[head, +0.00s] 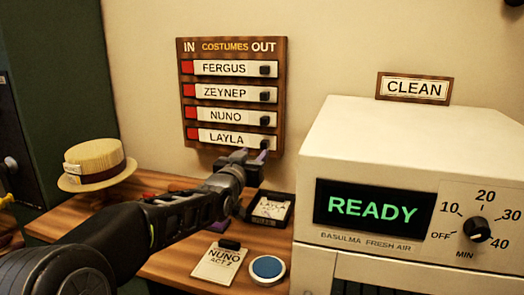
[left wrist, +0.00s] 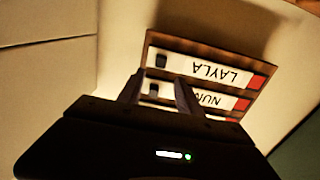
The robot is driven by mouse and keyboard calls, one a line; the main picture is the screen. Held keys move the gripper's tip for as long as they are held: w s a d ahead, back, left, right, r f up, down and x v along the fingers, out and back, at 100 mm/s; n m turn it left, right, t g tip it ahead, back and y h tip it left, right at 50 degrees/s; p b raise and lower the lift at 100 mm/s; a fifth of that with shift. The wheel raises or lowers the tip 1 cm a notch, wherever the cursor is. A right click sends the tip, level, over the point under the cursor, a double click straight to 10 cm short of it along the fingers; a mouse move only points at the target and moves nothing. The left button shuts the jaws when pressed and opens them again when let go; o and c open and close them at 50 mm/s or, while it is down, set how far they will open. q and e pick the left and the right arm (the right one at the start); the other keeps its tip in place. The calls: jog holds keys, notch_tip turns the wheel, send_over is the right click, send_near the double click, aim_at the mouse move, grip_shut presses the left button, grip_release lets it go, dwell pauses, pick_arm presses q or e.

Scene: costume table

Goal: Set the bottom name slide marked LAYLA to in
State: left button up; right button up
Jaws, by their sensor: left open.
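The wooden costumes board (head: 231,87) hangs on the wall, with IN at its left and OUT at its right. The LAYLA slide (head: 228,137) is the bottom row; its black knob (head: 264,141) sits at the right, OUT end, and red shows at the left end. My left gripper (head: 252,157) is open and empty, just below that knob in the head view. In the left wrist view the board appears upside down, with the LAYLA slide (left wrist: 220,73) beyond my open fingers (left wrist: 158,92). I cannot tell whether a finger touches the board. My right gripper is not in view.
The FERGUS, ZEYNEP and NUNO slides (head: 226,116) above also have knobs at the right. A straw hat (head: 96,165), a NUNO card (head: 218,263), a blue round pad (head: 267,268) and a dark tray (head: 270,208) lie on the table. A white READY machine (head: 400,145) stands at right.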

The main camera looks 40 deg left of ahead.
aim_at(263, 144)
pick_arm(q)
jog(key=shift+w, duration=0.1)
jog(key=p+x, duration=0.1)
jog(key=x, duration=0.6)
jog(key=shift+w+a+f, duration=0.1)
jog(key=shift+w, duration=0.15)
grip_shut()
dwell(1.3)
